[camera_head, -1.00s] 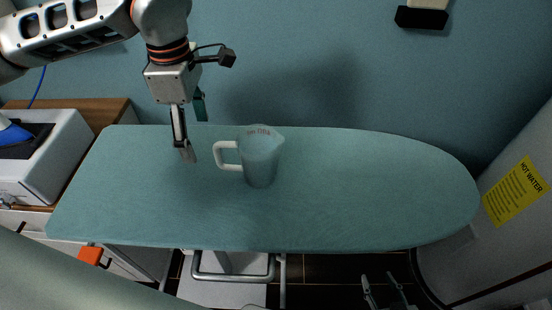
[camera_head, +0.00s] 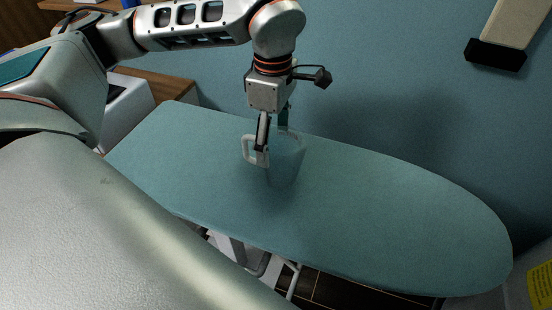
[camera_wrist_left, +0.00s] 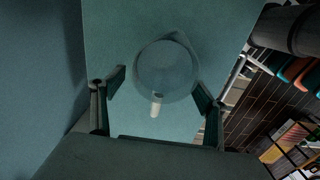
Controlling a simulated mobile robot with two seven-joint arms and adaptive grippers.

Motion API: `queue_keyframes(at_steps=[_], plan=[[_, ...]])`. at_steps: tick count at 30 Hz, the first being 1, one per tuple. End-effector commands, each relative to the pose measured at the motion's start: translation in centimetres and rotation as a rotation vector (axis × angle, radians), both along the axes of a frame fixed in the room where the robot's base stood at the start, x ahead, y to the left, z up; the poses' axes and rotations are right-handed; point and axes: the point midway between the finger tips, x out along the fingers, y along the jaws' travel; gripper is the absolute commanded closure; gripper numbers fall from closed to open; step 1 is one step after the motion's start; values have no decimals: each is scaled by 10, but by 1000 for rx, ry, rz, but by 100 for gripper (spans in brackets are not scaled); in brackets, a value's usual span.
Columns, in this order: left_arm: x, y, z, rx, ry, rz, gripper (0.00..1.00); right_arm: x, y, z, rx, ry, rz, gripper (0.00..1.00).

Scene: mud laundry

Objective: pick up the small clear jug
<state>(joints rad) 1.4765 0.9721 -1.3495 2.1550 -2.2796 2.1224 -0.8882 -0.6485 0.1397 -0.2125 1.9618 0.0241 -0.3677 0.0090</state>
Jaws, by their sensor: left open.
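The small clear jug (camera_head: 287,163) stands upright on the teal ironing board (camera_head: 400,215). Its pale handle points left in the head view. In the left wrist view the jug (camera_wrist_left: 167,72) is seen from above, with its handle (camera_wrist_left: 156,103) toward the gripper's base. My left gripper (camera_head: 274,142) is open and points down at the jug's handle side. In the left wrist view its fingers (camera_wrist_left: 160,80) are spread to either side of the jug, with visible gaps. Whether a finger touches the jug is unclear. My right gripper is not in view.
The blue wall (camera_head: 400,90) runs close behind the board. A black and beige item (camera_head: 497,52) is at upper right. A white box (camera_head: 125,115) stands left of the board. The board's right part is clear. Shelves (camera_wrist_left: 290,140) show at right in the wrist view.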

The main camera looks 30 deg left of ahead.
Motion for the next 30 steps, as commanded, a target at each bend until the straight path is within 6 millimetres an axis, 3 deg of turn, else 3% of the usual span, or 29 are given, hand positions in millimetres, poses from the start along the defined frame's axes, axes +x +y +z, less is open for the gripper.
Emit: queue_keyframes(at_steps=[12,22,23,28,30], plan=[[-4,0,-51,0,3,1,26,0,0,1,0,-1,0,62],[-3,0,-58,0,0,1,26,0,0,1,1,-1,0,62],[-3,0,-58,0,0,1,31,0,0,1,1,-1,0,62],[-3,0,-58,0,0,1,75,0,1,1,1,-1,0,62],[-3,0,-58,0,0,1,80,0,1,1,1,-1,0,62]])
